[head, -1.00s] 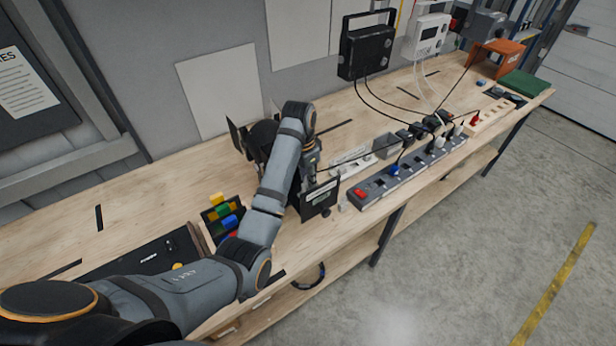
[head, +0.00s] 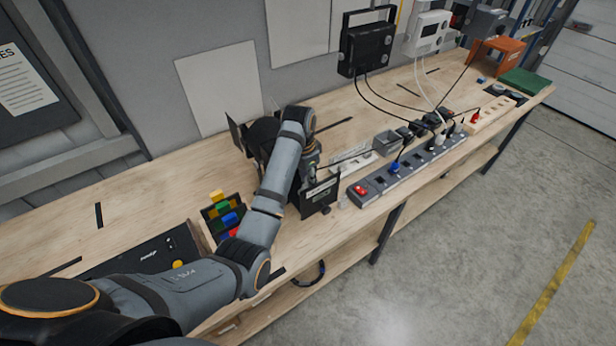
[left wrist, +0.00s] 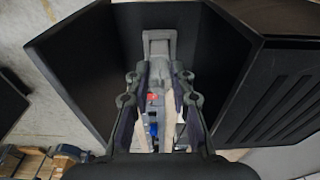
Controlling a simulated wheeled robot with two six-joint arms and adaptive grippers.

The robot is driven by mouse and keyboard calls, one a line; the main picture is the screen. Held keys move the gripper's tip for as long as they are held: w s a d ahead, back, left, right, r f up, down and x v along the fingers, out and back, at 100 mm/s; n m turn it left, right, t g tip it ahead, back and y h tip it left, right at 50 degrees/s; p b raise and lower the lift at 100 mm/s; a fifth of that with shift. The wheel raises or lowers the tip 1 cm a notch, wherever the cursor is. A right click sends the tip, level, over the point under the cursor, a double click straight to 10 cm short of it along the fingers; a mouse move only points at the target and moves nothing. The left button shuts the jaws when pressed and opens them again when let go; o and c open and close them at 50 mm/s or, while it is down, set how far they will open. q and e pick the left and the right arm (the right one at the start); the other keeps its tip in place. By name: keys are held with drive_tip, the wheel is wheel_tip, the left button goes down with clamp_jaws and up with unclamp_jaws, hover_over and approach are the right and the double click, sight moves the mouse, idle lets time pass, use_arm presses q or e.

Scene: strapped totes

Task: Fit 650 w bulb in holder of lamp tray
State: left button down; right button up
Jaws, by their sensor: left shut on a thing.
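A black lamp unit (head: 262,137) with flat black flaps stands on the bench, partly hidden behind my left arm. One flap (head: 320,196) shows in front, near the bench edge. My left gripper (head: 309,172) is down among the flaps. In the left wrist view dark panels (left wrist: 85,70) surround the gripper (left wrist: 160,88) on both sides. It is shut on a slim thing, taken to be the bulb, which is mostly hidden by the fingers. A grey bracket-like part (left wrist: 159,42) lies just beyond the fingers. I cannot tell whether the bulb touches the holder. My right gripper is out of view.
A grey power strip (head: 408,170) with plugs and cables lies right of the lamp. A rack of coloured blocks (head: 224,215) and a black case (head: 140,258) lie to the left. Bare bench lies behind the lamp.

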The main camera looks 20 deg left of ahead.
use_arm(q)
drive_tip(key=shift+f, duration=0.2)
drive_tip(key=c, duration=1.1)
unclamp_jaws()
